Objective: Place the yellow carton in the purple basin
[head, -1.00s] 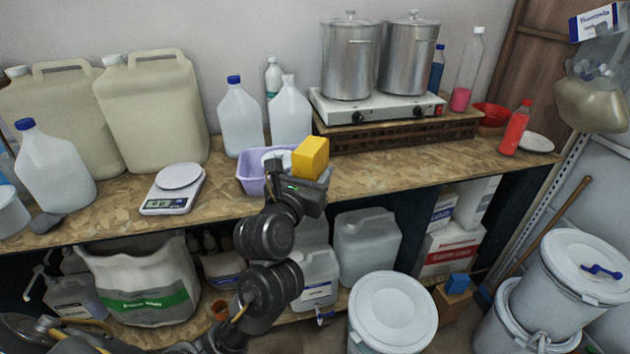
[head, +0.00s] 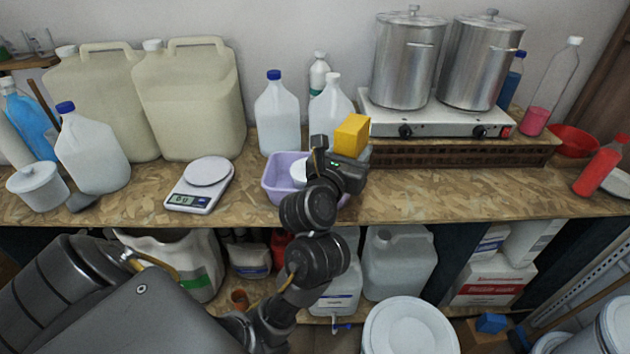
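The yellow carton (head: 351,134) is a small box held up at the end of my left gripper (head: 345,158). The gripper looks shut on its lower part, though the fingers are mostly hidden behind the wrist. The purple basin (head: 272,184) stands on the workbench, just left of the carton in the head view. My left wrist covers the basin's right part. A white round item (head: 299,173) shows inside the basin. The carton appears above and right of the basin, apart from it. My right gripper is not in view.
On the workbench (head: 440,190), a kitchen scale (head: 200,185) is left of the basin. White bottles (head: 278,115) stand behind it. A hot plate with two steel pots (head: 405,60) sits on a brown crate (head: 460,153) to the right. The bench front right of my arm is clear.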

